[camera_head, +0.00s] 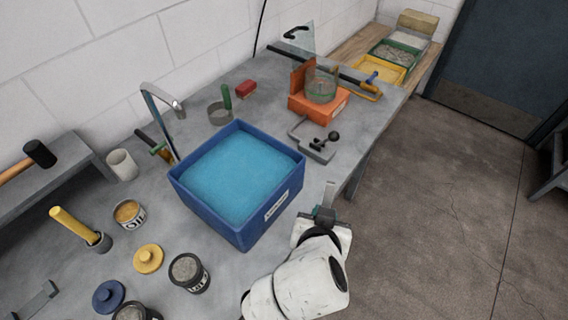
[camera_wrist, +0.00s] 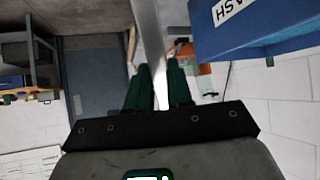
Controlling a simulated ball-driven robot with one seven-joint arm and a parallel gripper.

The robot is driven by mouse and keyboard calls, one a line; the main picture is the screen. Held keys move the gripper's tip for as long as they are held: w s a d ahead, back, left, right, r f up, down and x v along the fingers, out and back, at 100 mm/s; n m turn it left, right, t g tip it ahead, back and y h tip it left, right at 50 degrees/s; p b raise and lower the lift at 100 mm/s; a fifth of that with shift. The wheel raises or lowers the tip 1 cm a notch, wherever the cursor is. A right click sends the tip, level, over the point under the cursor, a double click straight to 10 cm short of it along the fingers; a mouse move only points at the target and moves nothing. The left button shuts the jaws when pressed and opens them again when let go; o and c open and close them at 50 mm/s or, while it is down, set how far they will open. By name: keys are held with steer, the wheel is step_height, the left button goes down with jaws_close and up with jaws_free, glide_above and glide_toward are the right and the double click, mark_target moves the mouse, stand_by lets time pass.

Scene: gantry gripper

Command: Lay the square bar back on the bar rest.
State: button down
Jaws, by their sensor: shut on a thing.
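My gripper (camera_head: 325,214) is at the front right side of the blue wash tank, past the table's edge in the picture. It is shut on the square bar (camera_head: 330,192), a plain grey metal bar that stands up from the jaws. In the wrist view the bar (camera_wrist: 149,35) runs up from between the two dark green fingers of my gripper (camera_wrist: 158,80). A grey bracket with a raised end (camera_head: 36,298) lies at the lower left of the table; I cannot tell if it is the bar rest.
The blue tank (camera_head: 212,212) of blue liquid stands close left of my gripper; its labelled wall (camera_wrist: 262,40) fills the wrist view's upper right. Cans, lids and a yellow-handled brush (camera_head: 78,227) crowd the left. A grey clamp (camera_head: 318,151) and orange block (camera_head: 318,106) stand behind.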

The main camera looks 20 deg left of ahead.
steer(key=s+d+f, duration=0.1)
steer(key=d+f, duration=1.4)
steer(key=d, duration=0.4)
steer(key=shift+s+d+f, duration=0.25)
steer(key=shift+f, duration=0.05)
